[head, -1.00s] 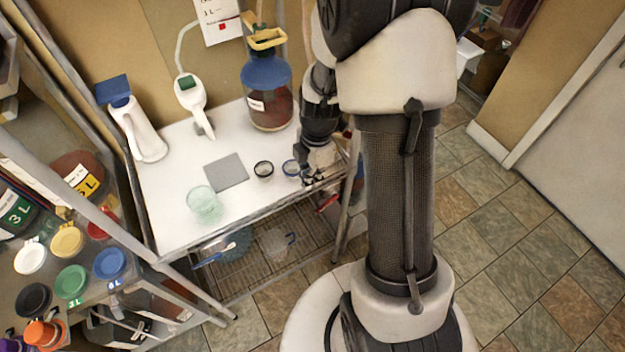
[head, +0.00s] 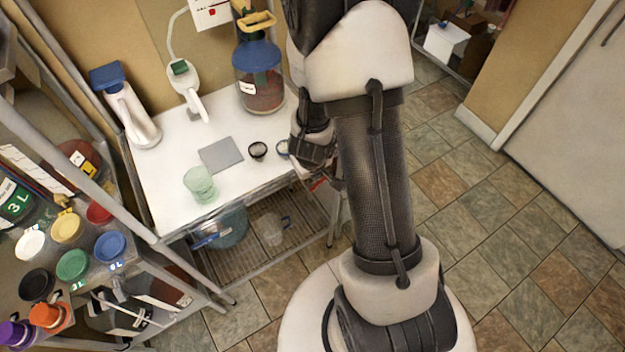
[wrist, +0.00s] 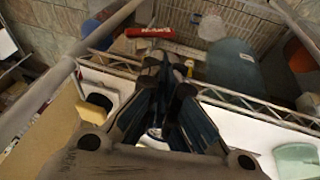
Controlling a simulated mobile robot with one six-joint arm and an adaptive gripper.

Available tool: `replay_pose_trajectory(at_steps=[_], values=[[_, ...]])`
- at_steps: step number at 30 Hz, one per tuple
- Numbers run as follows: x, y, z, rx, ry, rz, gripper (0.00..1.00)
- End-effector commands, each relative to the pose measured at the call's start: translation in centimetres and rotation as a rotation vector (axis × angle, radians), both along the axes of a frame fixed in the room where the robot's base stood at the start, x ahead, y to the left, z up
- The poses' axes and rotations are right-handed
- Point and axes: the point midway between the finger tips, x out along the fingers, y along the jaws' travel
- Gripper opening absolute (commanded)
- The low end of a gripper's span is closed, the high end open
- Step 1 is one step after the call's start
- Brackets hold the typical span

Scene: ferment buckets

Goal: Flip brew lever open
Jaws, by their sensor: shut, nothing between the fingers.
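A red lever-like handle (head: 318,183) shows at the right front edge of the white table, partly hidden by my arm. A red bar with white marks (wrist: 150,32) lies beyond my fingertips in the wrist view and looks like the same part. I cannot tell whether it is open or shut. My gripper (wrist: 168,65) is shut and empty, with its fingers over the table's front rail and apart from the red bar in the picture. In the head view my gripper (head: 326,172) is close above the red handle, largely hidden by my own arm.
The white table (head: 170,180) holds a blue-rimmed cup (head: 283,148), a dark-rimmed cup (head: 257,150), a grey mat (head: 221,155), a green glass (head: 199,185) and a large blue-topped jug (head: 258,75). A wire shelf (head: 262,250) lies below. Open tiled floor (head: 520,230) is at right.

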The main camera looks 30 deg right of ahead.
Motion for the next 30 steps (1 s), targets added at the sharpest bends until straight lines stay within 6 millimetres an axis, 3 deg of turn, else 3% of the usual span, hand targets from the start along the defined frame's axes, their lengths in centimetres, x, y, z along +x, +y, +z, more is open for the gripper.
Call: replay_pose_trajectory(at_steps=[8,21,30], values=[[0.2,-0.1,-0.6,0.001,0.002,0.003,0.00],[2.3,-1.4,-7.7,0.000,0.002,0.005,0.00],[3.0,-1.8,-9.4,0.001,0.001,0.004,0.00]])
